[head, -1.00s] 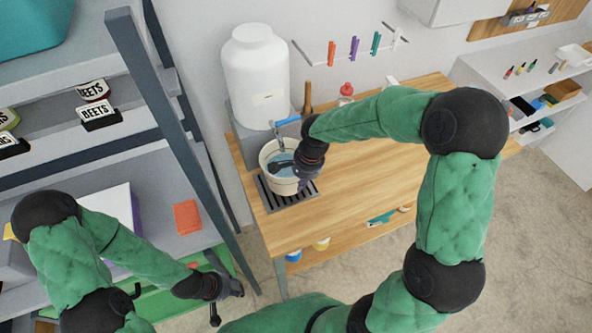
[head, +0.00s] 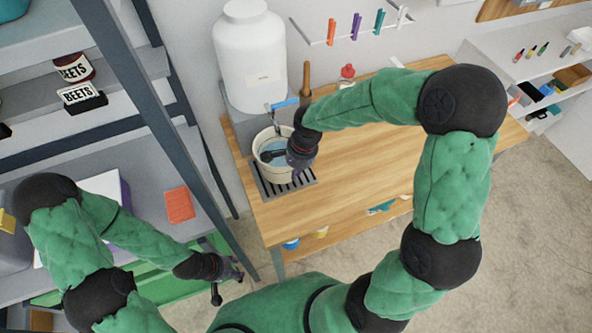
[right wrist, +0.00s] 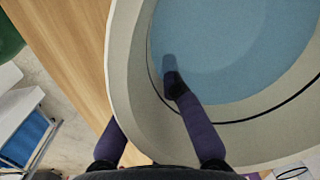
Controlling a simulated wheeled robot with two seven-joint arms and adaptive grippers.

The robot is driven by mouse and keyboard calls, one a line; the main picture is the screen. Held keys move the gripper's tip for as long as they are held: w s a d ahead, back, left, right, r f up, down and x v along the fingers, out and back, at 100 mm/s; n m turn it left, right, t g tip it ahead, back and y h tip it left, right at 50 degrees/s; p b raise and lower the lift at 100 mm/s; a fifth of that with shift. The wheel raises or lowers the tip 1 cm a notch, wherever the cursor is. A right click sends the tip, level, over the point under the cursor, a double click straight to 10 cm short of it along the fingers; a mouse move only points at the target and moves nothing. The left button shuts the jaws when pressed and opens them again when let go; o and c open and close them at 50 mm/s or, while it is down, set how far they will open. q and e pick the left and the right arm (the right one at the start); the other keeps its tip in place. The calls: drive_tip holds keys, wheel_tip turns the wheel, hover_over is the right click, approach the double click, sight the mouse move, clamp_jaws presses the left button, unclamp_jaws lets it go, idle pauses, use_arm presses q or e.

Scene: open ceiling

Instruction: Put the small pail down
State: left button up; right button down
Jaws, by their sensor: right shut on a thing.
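The small pail (head: 258,157) is cream-coloured, stands upright over a dark slatted grille (head: 276,190) at the table's left end, and has blue water (head: 277,157) inside. My right gripper (head: 296,160) is shut on the pail's right wall. In the right wrist view, one finger of that gripper (right wrist: 155,128) reaches inside the pail (right wrist: 142,95) and the other is outside its wall. I cannot tell whether the pail's base touches the grille. My left gripper (head: 228,277) hangs low by the grey shelf, away from the pail; its finger opening is unclear.
A large white tank (head: 250,60) stands behind the pail, with a blue-handled tap (head: 285,104) above the pail. The wooden table (head: 360,180) is mostly bare to the right. A grey shelf post (head: 150,110) rises at left. A red bottle (head: 347,72) stands at the back.

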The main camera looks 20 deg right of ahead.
drive_tip(key=c, duration=1.8)
unclamp_jaws()
drive_tip(key=shift+f, duration=0.2)
drive_tip(key=shift+c, duration=0.2)
drive_tip(key=o, duration=0.4)
drive_tip(key=shift+o, duration=0.2)
drive_tip(key=shift+r, duration=0.1)
drive_tip(key=shift+r, duration=0.15)
wheel_tip(320, 180, up, 12)
drive_tip(key=d+p, duration=0.1)
drive_tip(key=p, duration=0.2)
drive_tip(key=shift+s+d, duration=0.35)
